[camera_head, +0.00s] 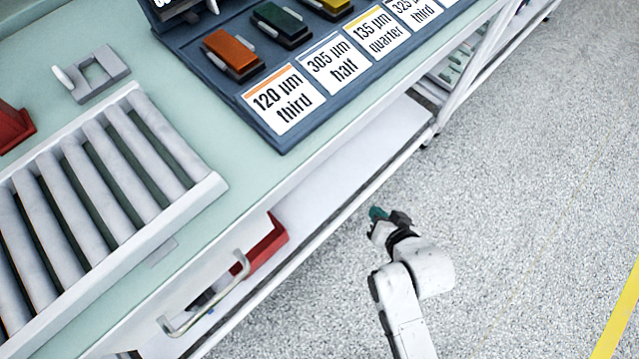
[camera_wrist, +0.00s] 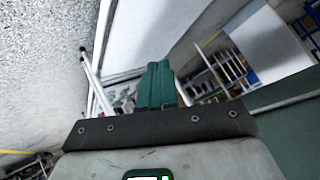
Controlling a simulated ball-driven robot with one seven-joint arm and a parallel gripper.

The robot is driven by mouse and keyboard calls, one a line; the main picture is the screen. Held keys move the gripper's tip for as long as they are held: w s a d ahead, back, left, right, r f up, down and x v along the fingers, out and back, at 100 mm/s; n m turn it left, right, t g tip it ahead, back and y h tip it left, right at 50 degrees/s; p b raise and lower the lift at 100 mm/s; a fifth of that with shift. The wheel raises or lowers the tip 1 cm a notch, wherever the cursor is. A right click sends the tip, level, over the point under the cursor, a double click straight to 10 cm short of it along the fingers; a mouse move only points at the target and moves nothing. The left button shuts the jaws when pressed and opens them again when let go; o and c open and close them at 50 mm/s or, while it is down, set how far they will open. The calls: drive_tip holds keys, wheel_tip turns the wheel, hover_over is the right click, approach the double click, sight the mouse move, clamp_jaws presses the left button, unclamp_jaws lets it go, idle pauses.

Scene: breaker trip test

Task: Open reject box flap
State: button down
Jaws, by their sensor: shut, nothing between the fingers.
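My gripper (camera_head: 378,214) is shut and empty, its teal fingertips out over the floor in front of the bench. The shut teal fingers also show in the wrist view (camera_wrist: 155,86), touching nothing. A red box (camera_head: 266,244) is partly visible on the lower shelf, below the bench top and left of my gripper. A second red object (camera_head: 12,126) is cut off by the left edge. I cannot tell which of these is the reject box, and no flap can be made out clearly.
A pale metal handle (camera_head: 205,302) sticks out from the bench front. The roller tray (camera_head: 105,175) and a blue rack (camera_head: 275,140) with labelled cards and coloured blocks stand on the bench top. A grey bracket (camera_head: 92,75) stands behind the rollers. Speckled floor to the right is clear.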

drive_tip(key=a+f+m+t+y+b, duration=0.1)
drive_tip(key=a+f+t+y+b, duration=0.35)
drive_tip(key=a, duration=0.45)
drive_tip(key=a+f+m+t+y+b, duration=0.1)
drive_tip(key=a+f+y+b, duration=0.2)
drive_tip(key=a+f+b, duration=0.5)
drive_tip(key=s+a+f+m+t+y+b, duration=0.35)
drive_tip(key=s+a+y+b, duration=0.25)
drive_tip(key=s+y+b, duration=0.5)
drive_tip(key=w+a+r+m+h+p, duration=0.1)
drive_tip(key=w+a+r+h, duration=0.1)
drive_tip(key=w+a+r, duration=0.3)
drive_tip(key=a+r, duration=0.3)
drive_tip(key=r, duration=0.1)
drive_tip(key=shift+w+r+g, duration=0.2)
drive_tip(key=shift+w+g, duration=0.1)
drive_tip(key=shift+g, duration=0.1)
